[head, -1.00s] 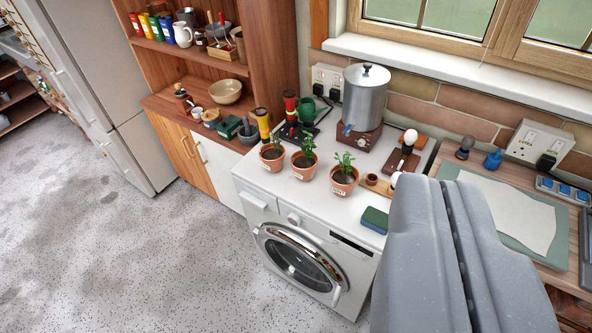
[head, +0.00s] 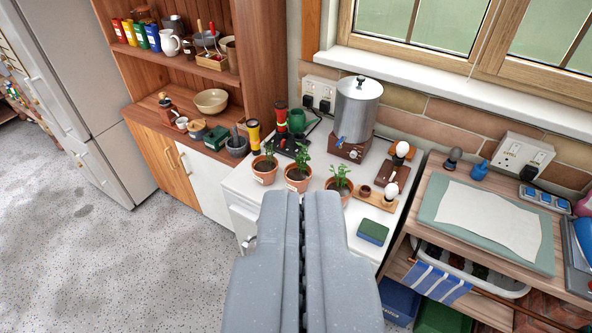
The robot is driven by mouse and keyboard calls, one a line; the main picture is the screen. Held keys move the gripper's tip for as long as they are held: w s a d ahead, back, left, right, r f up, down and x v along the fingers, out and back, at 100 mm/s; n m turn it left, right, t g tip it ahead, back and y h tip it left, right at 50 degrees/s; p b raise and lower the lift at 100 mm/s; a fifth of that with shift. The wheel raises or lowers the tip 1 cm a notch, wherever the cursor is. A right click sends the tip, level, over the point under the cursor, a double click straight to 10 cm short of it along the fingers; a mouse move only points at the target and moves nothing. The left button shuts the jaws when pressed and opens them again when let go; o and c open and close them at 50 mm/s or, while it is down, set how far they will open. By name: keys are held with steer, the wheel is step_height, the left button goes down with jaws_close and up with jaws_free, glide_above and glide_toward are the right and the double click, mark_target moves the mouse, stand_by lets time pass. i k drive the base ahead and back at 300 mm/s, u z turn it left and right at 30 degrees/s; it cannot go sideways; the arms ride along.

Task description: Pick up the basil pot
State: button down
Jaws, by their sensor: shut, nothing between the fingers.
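Three terracotta pots with green plants stand in a row on the white top of the washing machine (head: 237,183): a left pot (head: 264,174), a middle pot (head: 297,179) and a right pot (head: 343,188). Their labels are too small to read, so I cannot tell which is the basil pot. My grey gripper (head: 307,197) is shut and empty. In the picture its tips lie just below the middle and right pots, and it hides the machine's front. I cannot tell how far it is from them.
Behind the pots stand a steel urn (head: 358,108), a green mug (head: 297,120) and yellow and red torches (head: 254,137). A green sponge (head: 373,232) and wooden egg-cup stands (head: 376,198) are to the right. A wooden trolley (head: 425,205) stands further right.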

mark_target(298, 175)
steer(key=i, duration=1)
